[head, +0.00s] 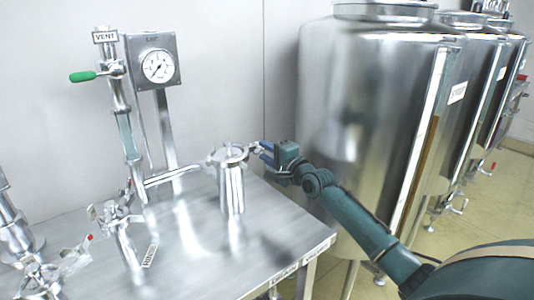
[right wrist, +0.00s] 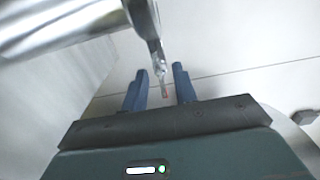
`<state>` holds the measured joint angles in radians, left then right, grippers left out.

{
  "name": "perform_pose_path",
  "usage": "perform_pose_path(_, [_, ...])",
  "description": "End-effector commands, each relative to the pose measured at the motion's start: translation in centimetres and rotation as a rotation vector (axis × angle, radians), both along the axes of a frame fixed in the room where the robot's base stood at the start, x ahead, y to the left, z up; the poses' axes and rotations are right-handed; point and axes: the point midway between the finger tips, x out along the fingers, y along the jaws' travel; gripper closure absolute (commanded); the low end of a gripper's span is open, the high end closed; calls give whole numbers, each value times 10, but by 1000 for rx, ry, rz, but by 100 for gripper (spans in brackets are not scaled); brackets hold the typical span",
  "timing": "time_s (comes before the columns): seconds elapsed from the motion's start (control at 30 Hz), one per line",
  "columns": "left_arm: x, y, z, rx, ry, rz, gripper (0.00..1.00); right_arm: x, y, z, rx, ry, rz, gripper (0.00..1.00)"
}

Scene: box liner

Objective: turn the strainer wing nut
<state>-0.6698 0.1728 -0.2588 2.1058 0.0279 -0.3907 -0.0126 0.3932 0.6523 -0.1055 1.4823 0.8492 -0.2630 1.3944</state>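The strainer (head: 231,190) is a polished steel canister standing on the steel table, with a pipe joining it from the left. Its clamp and wing nut (head: 253,149) stick out on its right side near the top. My right gripper (head: 265,151) is at that side, level with the nut. In the right wrist view the metal wing nut (right wrist: 156,62) reaches down between the two blue fingers of my right gripper (right wrist: 160,74). Gaps show on both sides of it, so the fingers are open around it. My left gripper is not in view.
The steel table (head: 195,245) carries a pressure gauge (head: 157,66) on a post, a vent valve with a green handle (head: 83,76), and clamped fittings (head: 115,213) at left. Large steel tanks (head: 365,110) stand at the right, behind my right arm. The table's front right is clear.

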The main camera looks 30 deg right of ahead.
Motion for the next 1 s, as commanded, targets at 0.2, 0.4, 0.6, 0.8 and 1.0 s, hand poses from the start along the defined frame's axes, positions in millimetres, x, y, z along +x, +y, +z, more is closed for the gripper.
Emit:
perform_pose_path(0.2, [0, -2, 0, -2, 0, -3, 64, 1, 0, 0, 0, 0, 0, 72])
perform_pose_path(0.4, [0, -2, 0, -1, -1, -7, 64, 0, 0, 0, 0, 0, 0, 86])
perform_pose_path(0.6, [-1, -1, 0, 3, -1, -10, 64, 0, 0, 0, 0, 0, 1, 100])
perform_pose_path(0.8, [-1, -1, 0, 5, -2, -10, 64, 0, 0, 0, 0, 0, 1, 100])
perform_pose_path(1.0, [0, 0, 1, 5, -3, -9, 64, 0, 0, 0, -17, -1, 1, 100])
